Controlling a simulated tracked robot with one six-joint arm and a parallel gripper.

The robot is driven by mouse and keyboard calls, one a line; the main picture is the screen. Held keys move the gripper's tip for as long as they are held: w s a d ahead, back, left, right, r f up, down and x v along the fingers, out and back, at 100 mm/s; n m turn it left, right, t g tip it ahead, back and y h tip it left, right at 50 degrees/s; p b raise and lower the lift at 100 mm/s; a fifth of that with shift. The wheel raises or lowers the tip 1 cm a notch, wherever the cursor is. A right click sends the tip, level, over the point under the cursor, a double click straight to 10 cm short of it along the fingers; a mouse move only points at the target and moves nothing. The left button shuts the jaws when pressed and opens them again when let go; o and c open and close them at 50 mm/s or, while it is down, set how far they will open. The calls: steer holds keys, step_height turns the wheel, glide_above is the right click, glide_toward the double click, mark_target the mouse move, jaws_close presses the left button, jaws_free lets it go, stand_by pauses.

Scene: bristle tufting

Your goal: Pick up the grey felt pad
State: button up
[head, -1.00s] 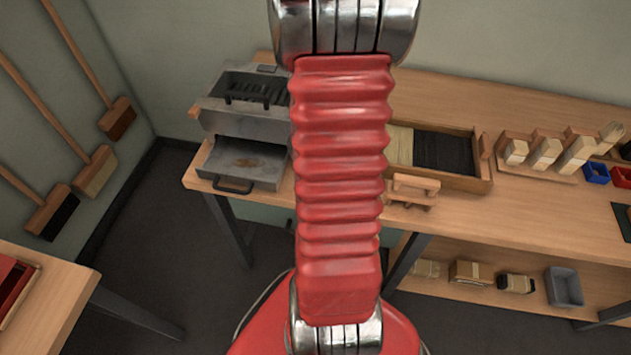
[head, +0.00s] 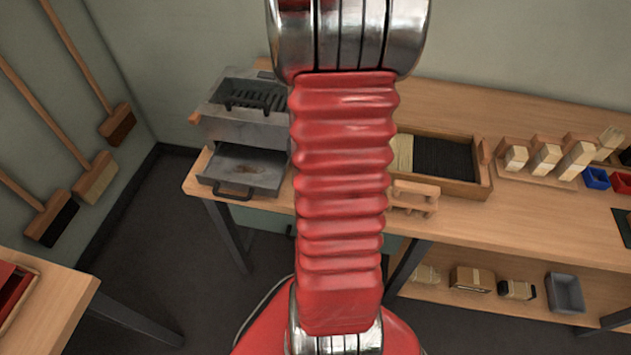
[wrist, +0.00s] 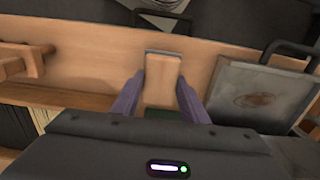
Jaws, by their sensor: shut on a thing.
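In the wrist view, my gripper (wrist: 158,100) has its two purple fingers on either side of a small block-shaped pad. This grey felt pad (wrist: 163,53) shows a tan wooden face with a thin grey strip along its far edge. The fingers are shut on its sides, and its near end is partly hidden by my gripper body. Whether it touches the bench below cannot be told. In the head view my red arm fills the middle, and both the gripper and the pad are hidden.
A metal box with a pulled-out drawer (head: 245,165) stands left on the workbench (head: 520,225); the drawer tray (wrist: 255,90) is close right of my gripper. A wooden rack (head: 414,197) and bristle tray (head: 482,170) stand right of my arm.

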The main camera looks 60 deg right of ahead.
step_height(320, 180, up, 8)
steer(key=shift+r, duration=0.1)
stand_by(0.6)
